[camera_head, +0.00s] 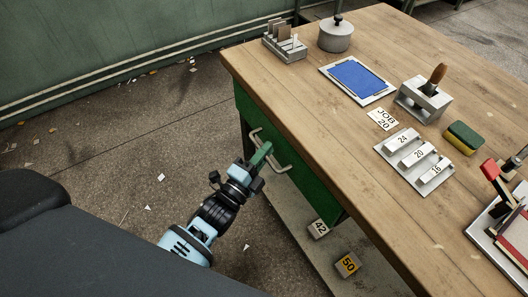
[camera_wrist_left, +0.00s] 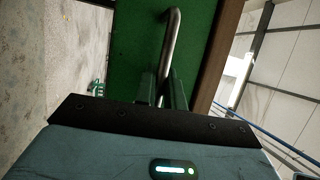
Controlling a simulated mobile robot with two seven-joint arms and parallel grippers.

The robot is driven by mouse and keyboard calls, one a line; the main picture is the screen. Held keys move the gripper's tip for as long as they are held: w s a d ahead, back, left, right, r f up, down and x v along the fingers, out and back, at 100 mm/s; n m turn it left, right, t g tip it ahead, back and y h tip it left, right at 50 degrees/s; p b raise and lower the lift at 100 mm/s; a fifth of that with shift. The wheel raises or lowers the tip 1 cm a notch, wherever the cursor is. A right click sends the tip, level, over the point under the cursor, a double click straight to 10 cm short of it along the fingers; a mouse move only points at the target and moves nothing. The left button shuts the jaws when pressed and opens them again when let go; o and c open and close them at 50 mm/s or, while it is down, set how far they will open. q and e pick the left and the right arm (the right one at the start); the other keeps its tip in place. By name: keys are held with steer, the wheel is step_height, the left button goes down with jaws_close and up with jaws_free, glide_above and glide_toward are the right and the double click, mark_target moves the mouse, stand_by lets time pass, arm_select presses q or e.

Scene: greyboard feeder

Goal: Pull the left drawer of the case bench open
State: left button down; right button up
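The case bench (camera_head: 300,98) has a wooden top and a green drawer front (camera_head: 318,190) under its near left edge. The drawer front looks closed, about flush with the bench side. A bent metal bar handle (camera_head: 282,167) is on it. My left gripper (camera_head: 262,154) is at this handle. In the left wrist view, the handle (camera_wrist_left: 172,40) runs down between the two fingers of my left gripper (camera_wrist_left: 164,88), against the green front (camera_wrist_left: 135,50). Whether the fingers press on the bar cannot be made out. My right gripper is not in view.
On the bench top are a slotted rack (camera_head: 284,48), a lidded pot (camera_head: 336,36), a blue pad (camera_head: 356,76), a metal holder (camera_head: 423,100), a numbered tray (camera_head: 432,184) and a sponge (camera_head: 463,138). Number blocks (camera_head: 346,264) lie on the lower shelf. The floor left is open, with scraps.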

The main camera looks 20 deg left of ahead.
arm_select(q)
steer(key=shift+s, duration=0.1)
steer(key=shift+s+a, duration=0.15)
steer(key=shift+a, duration=0.05)
steer(key=s+a+p, duration=0.2)
steer(key=s+a, duration=0.8)
steer(key=s, duration=0.3)
steer(key=s+a+p, duration=0.2)
steer(key=s+a, duration=0.8)
steer(key=s, duration=0.3)
steer(key=shift+s+a, duration=0.3)
steer(key=shift+a, duration=0.05)
steer(key=c, duration=1.8)
jaws_free()
steer(key=shift+o, duration=0.2)
